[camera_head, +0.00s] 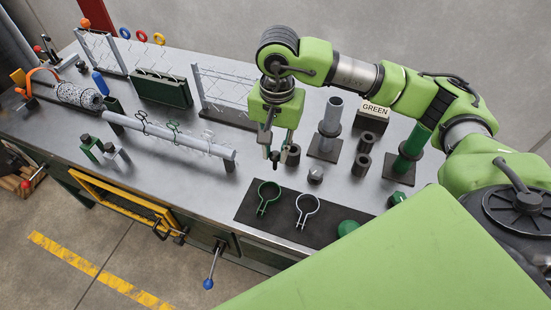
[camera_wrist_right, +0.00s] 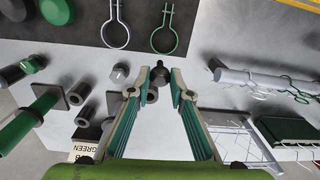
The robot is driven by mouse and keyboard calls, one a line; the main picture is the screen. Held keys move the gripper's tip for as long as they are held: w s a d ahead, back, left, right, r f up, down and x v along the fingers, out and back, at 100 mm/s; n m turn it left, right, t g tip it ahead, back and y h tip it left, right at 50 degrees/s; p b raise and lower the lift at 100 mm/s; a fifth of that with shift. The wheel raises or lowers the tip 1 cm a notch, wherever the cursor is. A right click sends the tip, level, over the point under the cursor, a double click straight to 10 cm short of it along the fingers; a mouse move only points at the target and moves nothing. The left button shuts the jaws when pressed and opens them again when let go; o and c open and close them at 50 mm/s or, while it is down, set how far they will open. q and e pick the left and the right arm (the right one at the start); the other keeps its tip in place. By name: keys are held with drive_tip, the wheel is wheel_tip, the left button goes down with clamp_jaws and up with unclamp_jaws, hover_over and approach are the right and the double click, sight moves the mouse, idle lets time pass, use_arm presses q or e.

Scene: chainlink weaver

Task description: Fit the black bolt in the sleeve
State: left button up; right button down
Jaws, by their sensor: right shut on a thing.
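My right gripper (camera_head: 270,146) hangs above the table, left of a short dark sleeve (camera_head: 293,155). It is shut on the black bolt (camera_head: 274,158), whose dark end shows below the fingertips. Which sleeve the bolt belongs to I cannot tell. My left gripper is in neither view.
A grey post (camera_head: 330,118) and a green post (camera_head: 414,142) stand on dark plates. A silver bolt (camera_head: 315,176) stands in front of the sleeves. A dark mat (camera_head: 283,222) holds two ring clamps. A long grey pipe (camera_head: 170,136) lies left, with wire racks behind.

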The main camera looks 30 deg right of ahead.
use_arm(q)
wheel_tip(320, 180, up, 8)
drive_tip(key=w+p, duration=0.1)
drive_tip(key=p, duration=0.6)
use_arm(e)
drive_tip(key=w+d+m, duration=0.7)
drive_tip(key=d+m, duration=0.3)
drive_tip(key=m, duration=0.3)
drive_tip(key=f+b, duration=0.2)
drive_tip(key=f, duration=0.2)
drive_tip(key=f+b, duration=0.2)
drive_tip(key=f, duration=0.3)
drive_tip(key=shift+w+a+f+b, duration=0.15)
drive_tip(key=shift+w+f+b, duration=0.05)
drive_tip(key=shift+b, duration=0.2)
drive_tip(key=shift+f+b, duration=0.45)
drive_tip(key=shift+f, duration=0.05)
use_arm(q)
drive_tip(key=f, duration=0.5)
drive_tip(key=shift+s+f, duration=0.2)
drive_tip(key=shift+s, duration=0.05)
use_arm(e)
drive_tip(key=c, duration=1.8)
unclamp_jaws()
drive_tip(key=shift+o, duration=0.2)
